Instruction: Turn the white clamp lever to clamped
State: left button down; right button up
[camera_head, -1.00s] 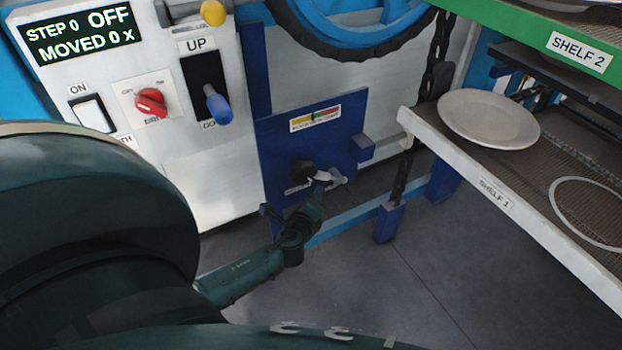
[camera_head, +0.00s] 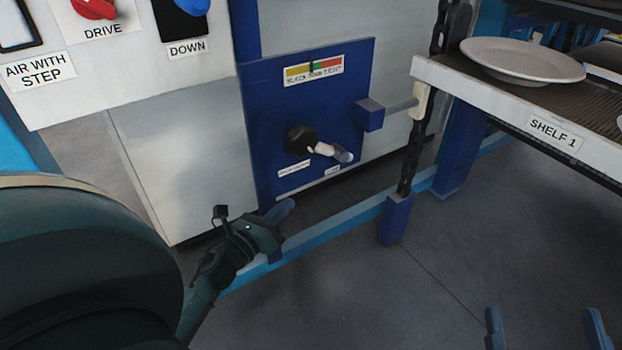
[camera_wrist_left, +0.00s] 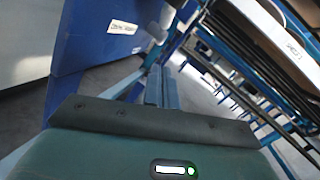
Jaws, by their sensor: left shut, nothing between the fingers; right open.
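The white clamp lever (camera_head: 323,149) sits on a black round hub (camera_head: 300,140) on the blue panel (camera_head: 262,115). It points right and slightly down, with a greyish tip. Two small labels below it are too small to read. My left gripper (camera_head: 284,211) is shut and empty, below and left of the lever and apart from it.
A blue block with a rod (camera_head: 370,115) juts from the panel, right of the lever. A chain (camera_head: 412,155) hangs beside it. Shelf 1 (camera_head: 500,108) carries a white plate (camera_head: 522,60) at the right. A blue floor rail (camera_head: 335,235) runs below the panel.

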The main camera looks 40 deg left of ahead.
pick_arm(q)
jog(key=b, duration=0.2)
send_near(332, 150)
notch_tip(332, 150, down, 4)
jog(key=w, duration=0.3)
jog(key=shift+w+a+r+p, duration=0.15)
jog(key=shift+w+r, duration=0.15)
jog(key=shift+r, duration=0.2)
jog(key=shift+w+a+r+p, duration=0.1)
jog(key=shift+w+r+p, duration=0.15)
jog(key=shift+r, duration=0.3)
jog(key=shift+w+a+r+p, duration=0.1)
jog(key=shift+w+r, duration=0.2)
jog(key=shift+r, duration=0.2)
pick_arm(e)
jog(key=shift+w+d+r+n+t+y, duration=0.15)
jog(key=shift+r+n+t+y, duration=0.1)
jog(key=shift+r, duration=0.2)
jog(key=shift+w+r+n+t+y, duration=0.15)
jog(key=shift+r+n+y, duration=0.1)
jog(key=shift+r, duration=0.2)
